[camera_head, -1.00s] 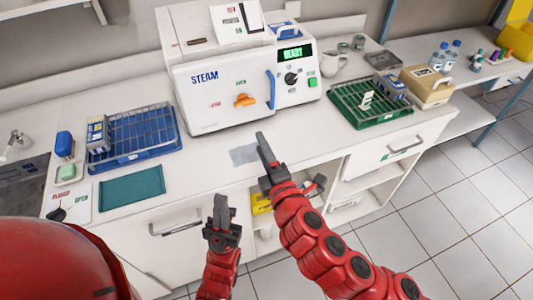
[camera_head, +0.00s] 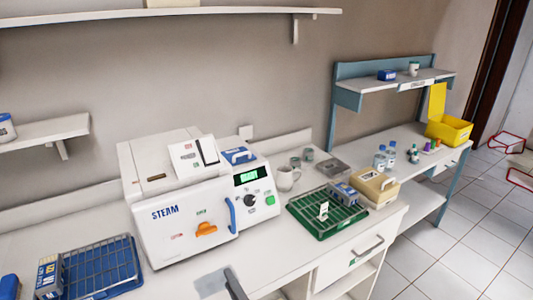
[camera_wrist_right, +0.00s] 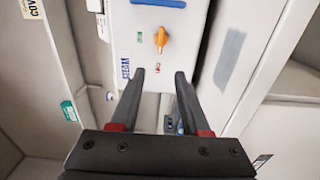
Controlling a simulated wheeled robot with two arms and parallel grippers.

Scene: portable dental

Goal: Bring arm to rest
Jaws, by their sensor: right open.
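My right gripper (camera_head: 236,286) shows only as a dark fingertip at the bottom edge of the head view, in front of the white steam sterilizer (camera_head: 178,220). In the right wrist view my right gripper (camera_wrist_right: 160,75) has its two dark fingers spread apart with nothing between them. The sterilizer, with its orange knob (camera_wrist_right: 161,39) and STEAM lettering, lies beyond the fingers there. My left gripper is outside both current views.
The white counter (camera_head: 270,262) holds a blue rack tray (camera_head: 135,270) at left and a green rack tray (camera_head: 338,228) at right. A tan box (camera_head: 375,188) and a mug (camera_head: 286,178) stand near the back. Shelves hang on the wall.

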